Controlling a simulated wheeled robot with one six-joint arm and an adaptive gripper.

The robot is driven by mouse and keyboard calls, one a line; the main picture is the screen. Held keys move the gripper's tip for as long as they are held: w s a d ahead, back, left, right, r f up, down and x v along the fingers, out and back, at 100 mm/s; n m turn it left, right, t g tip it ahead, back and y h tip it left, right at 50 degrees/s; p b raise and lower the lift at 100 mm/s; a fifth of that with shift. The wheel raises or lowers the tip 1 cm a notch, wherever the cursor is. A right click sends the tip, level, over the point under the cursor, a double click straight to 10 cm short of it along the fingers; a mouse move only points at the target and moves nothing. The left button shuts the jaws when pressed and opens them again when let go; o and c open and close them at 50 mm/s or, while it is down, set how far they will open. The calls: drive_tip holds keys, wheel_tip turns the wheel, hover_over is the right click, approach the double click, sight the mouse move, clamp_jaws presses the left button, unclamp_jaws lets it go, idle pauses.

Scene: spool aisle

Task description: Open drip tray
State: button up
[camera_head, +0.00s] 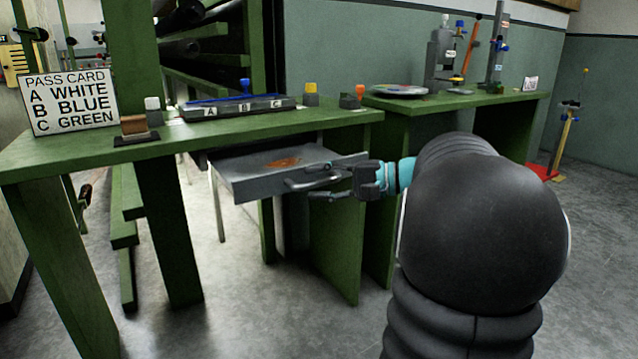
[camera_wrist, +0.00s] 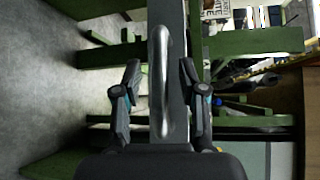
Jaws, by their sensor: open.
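The drip tray (camera_head: 250,180) is a grey metal drawer under the green bench. It stands out from beneath the bench top, and its inside shows a rusty orange-brown stain. Its bar handle (camera_head: 312,180) is on the front face. My gripper (camera_head: 325,181) is at the handle with its fingers apart. In the wrist view the handle (camera_wrist: 160,95) runs upright between the two open fingers of my gripper (camera_wrist: 160,72). A gap shows on each side, so the fingers do not touch the bar. The back of the tray is hidden under the bench.
The green bench (camera_head: 60,153) carries a pass card sign (camera_head: 67,102), a labelled A B C rack (camera_head: 238,108) and small coloured-top items. A second green bench (camera_head: 500,100) with a round plate (camera_head: 400,90) stands to the right. Grey floor in front is clear.

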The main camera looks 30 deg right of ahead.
drive_tip(key=v, duration=1.2)
drive_tip(key=shift+f, duration=0.1)
drive_tip(key=s+a+f+n+g+h+p, duration=0.1)
drive_tip(key=a+f+g+h, duration=0.15)
drive_tip(key=a, duration=0.65)
drive_tip(key=a+f+n+g+h+p, duration=0.1)
drive_tip(key=a+f+g, duration=0.15)
drive_tip(key=a, duration=0.55)
drive_tip(key=s+a+f+n+h+p, duration=0.2)
drive_tip(key=s+a+f+n+h, duration=0.1)
drive_tip(key=s, duration=0.3)
drive_tip(key=s+a+f+n+h+p, duration=0.2)
drive_tip(key=s+a+f+n+h, duration=0.1)
drive_tip(key=s+a+n+h, duration=0.2)
drive_tip(key=shift+s+a+f, duration=0.4)
drive_tip(key=shift+s+a, duration=0.1)
drive_tip(key=shift+s, duration=0.5)
